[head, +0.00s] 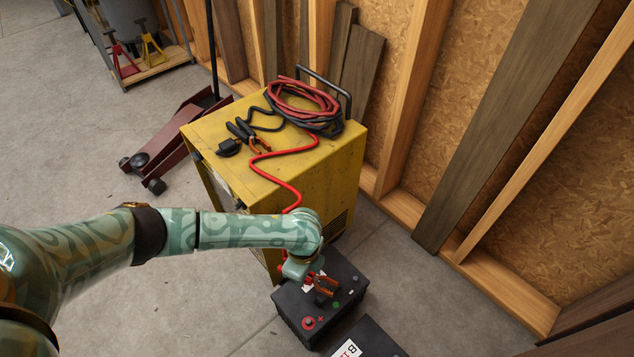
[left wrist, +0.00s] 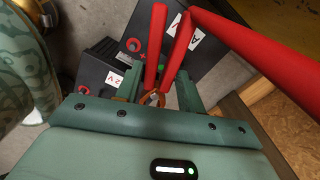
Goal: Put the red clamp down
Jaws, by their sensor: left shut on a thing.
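The red clamp has red handles and copper jaws (head: 325,284). My left gripper (head: 308,274) is shut on it above the black battery (head: 345,270) beside the yellow charger cart. In the left wrist view, the red handles (left wrist: 156,45) rise between the fingers of my left gripper (left wrist: 154,92). The copper jaws there are partly hidden by the gripper. I cannot tell whether the clamp touches the battery top. The battery's red plus terminal (head: 308,323) is at its near left corner. My right gripper is not in view.
A second black battery (head: 363,341) stands close in front. The yellow cart (head: 225,176) carries coiled cables (head: 305,103) and a black clamp (head: 241,130). A red cable (head: 275,181) runs down from it. Wall studs (head: 500,287) border the right; the floor at left is mostly clear.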

